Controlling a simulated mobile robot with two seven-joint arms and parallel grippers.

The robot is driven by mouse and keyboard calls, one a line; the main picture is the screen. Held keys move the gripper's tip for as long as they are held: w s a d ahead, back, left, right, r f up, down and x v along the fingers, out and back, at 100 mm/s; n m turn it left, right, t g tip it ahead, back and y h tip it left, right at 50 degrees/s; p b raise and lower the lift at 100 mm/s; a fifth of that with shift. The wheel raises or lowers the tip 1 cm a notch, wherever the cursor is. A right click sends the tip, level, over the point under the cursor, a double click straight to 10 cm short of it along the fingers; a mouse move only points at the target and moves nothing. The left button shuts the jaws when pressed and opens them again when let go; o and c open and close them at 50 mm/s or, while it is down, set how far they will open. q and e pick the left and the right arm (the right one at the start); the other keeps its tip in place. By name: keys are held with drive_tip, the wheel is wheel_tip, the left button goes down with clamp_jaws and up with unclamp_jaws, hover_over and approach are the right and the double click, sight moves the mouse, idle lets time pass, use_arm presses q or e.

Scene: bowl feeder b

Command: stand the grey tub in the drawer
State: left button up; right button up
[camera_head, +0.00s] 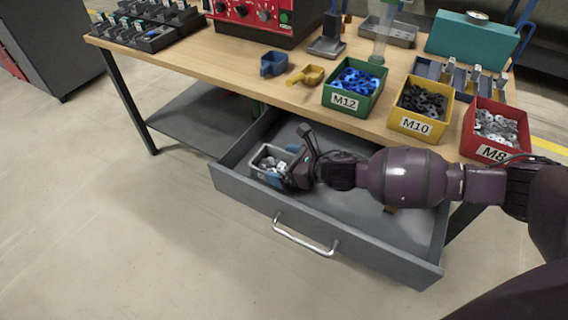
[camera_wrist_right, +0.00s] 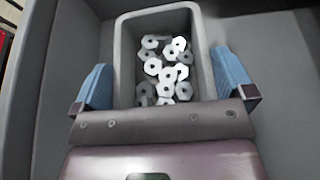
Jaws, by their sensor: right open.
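The grey tub (camera_head: 258,160) stands upright in the left end of the open drawer (camera_head: 356,228). It holds several light metal nuts, which also show in the right wrist view (camera_wrist_right: 168,68). In that view the tub's rim (camera_wrist_right: 122,45) lies between the two blue fingers. My right gripper (camera_head: 283,165) is down in the drawer at the tub's near right side. It is open, with a finger on each side of the tub and a visible gap at the right finger. The tub's base is hidden. My left gripper is in no view.
The drawer handle (camera_head: 303,236) faces the front. The drawer floor right of the tub is mostly clear under my arm. On the workbench (camera_head: 225,50) above stand a green M12 bin (camera_head: 347,103), a yellow M10 bin (camera_head: 408,124) and a red M8 bin (camera_head: 484,152), with blue and yellow scoops beside them.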

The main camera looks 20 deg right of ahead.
drive_tip(key=p+v, duration=0.3)
drive_tip(key=v, duration=0.7)
drive_tip(key=shift+s+d+r, duration=0.2)
drive_tip(key=shift+r, duration=0.1)
drive_tip(key=shift+s+d+r, duration=0.15)
drive_tip(key=shift+s+d, duration=0.15)
drive_tip(key=shift+s, duration=0.1)
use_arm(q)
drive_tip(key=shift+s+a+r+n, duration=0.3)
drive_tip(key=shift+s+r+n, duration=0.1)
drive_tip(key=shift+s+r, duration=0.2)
use_arm(e)
drive_tip(key=shift+s+d, duration=0.1)
drive_tip(key=shift+s, duration=0.05)
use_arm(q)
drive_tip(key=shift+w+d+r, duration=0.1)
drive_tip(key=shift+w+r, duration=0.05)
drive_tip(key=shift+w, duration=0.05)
